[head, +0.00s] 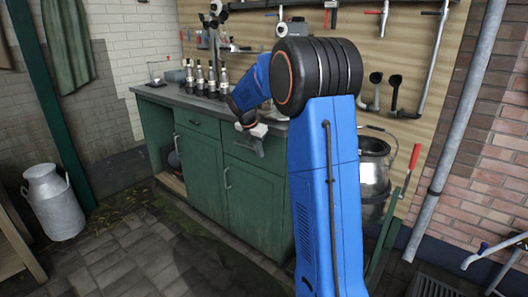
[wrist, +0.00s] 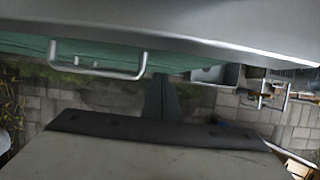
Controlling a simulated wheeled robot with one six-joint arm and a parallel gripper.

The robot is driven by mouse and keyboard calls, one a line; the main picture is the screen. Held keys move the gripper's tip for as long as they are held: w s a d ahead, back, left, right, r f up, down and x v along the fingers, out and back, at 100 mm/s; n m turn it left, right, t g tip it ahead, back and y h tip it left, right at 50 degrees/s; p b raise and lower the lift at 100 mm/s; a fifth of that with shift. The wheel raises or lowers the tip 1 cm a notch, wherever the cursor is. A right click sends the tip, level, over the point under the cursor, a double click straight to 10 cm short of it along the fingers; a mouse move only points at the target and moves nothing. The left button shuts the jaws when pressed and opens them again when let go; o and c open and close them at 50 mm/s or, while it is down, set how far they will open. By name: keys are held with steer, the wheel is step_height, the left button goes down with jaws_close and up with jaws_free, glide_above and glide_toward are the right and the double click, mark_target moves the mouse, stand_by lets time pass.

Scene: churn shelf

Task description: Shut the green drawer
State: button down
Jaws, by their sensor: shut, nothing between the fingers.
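The green cabinet (head: 255,206) stands under a grey worktop and has two drawer fronts above its doors. The left drawer (head: 197,122) looks flush, with a metal handle. The right drawer (head: 270,154) is partly hidden by my arm and gripper; I cannot tell how far out it stands. In the wrist view a green front shows with a metal bar handle (wrist: 100,70), below a grey edge. The shut fingers (wrist: 161,97) show dark, apart from that handle in the picture.
A metal churn (head: 54,203) stands at left on the paving. A metal pail (head: 374,170) hangs or stands right of the cabinet, beside a red-handled tool (head: 414,157). The paving before the cabinet is clear.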

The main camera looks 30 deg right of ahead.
steer(key=a+f+v, duration=0.1)
steer(key=v, duration=0.9)
steer(key=s+a+r+m, duration=0.35)
steer(key=s+a, duration=0.25)
steer(key=s, duration=0.3)
steer(key=s+a+f+m+t+y, duration=0.1)
steer(key=s+a+f+m, duration=0.2)
steer(key=s+m, duration=0.3)
steer(key=s+a+f+m+t+y, duration=0.1)
steer(key=s+a+f+m, duration=0.3)
steer(key=s, duration=1.2)
steer(key=s+a+f+m+t+y, duration=0.1)
steer(key=s+a+f+m, duration=0.3)
steer(key=s, duration=0.7)
steer(key=a+m+y, duration=0.1)
steer(key=a+m, duration=0.1)
steer(key=m, duration=0.2)
steer(key=shift+s+a, duration=0.3)
